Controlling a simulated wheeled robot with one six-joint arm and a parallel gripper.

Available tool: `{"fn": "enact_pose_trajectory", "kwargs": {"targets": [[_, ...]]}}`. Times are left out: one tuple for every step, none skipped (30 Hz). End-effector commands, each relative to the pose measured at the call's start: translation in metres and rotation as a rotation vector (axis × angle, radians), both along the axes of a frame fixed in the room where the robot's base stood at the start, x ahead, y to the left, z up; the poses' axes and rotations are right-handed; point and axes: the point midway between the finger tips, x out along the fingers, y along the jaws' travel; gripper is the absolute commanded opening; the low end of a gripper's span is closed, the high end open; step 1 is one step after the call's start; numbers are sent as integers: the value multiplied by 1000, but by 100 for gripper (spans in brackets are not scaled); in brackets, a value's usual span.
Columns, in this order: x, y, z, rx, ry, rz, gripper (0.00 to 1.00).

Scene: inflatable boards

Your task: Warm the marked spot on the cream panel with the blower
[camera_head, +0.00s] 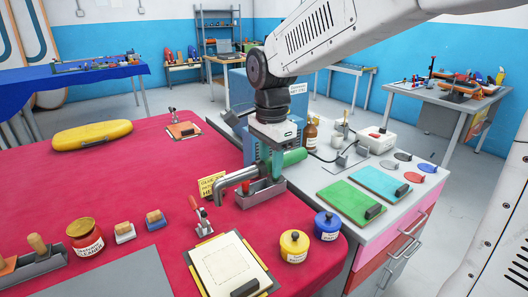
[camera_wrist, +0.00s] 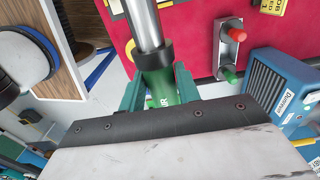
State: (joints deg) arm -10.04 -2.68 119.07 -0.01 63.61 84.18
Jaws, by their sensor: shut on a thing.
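The cream panel (camera_head: 222,262) lies flat on the red-covered table near the front, with a dashed square marked on it and a black clamp at its lower edge. My gripper (camera_head: 270,160) is shut on the green body, behind and to the right of the panel. The wrist view shows the teal fingers (camera_wrist: 160,92) on both sides of the green body (camera_wrist: 158,84), with the metal nozzle (camera_wrist: 147,22) pointing away. The blower is just above a grey-and-red holder (camera_head: 262,194); contact is unclear.
A red-handled toggle clamp (camera_head: 200,216) stands behind the panel. Yellow (camera_head: 294,245) and blue (camera_head: 327,226) pots stand to its right. A yellow sign (camera_head: 210,186) is near the nozzle. Green (camera_head: 350,202) and teal (camera_head: 380,183) boards lie on the grey cabinet.

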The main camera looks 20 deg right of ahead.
Motion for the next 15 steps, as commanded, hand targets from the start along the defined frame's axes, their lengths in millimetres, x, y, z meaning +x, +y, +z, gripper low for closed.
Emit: {"fn": "enact_pose_trajectory", "kwargs": {"targets": [[0, 0, -2, 0, 0, -3, 10], [0, 0, -4, 0, 1, -4, 10], [0, 0, -8, 0, 1, -4, 10], [0, 0, -11, -1, 2, -3, 10], [-1, 1, -14, -1, 3, -2, 10], [-1, 1, -19, -1, 3, -1, 10], [0, 1, -23, -1, 2, -1, 10], [-1, 2, -28, -1, 3, 0, 10], [-1, 2, -34, -1, 3, 0, 10], [-1, 2, -38, -1, 3, 1, 10], [-1, 2, -43, -1, 3, 1, 10], [-1, 3, -49, -1, 3, 2, 10], [-1, 3, -53, -1, 4, 2, 10], [-1, 3, -58, -1, 3, 2, 10], [-1, 3, -64, -1, 3, 3, 10]]}}
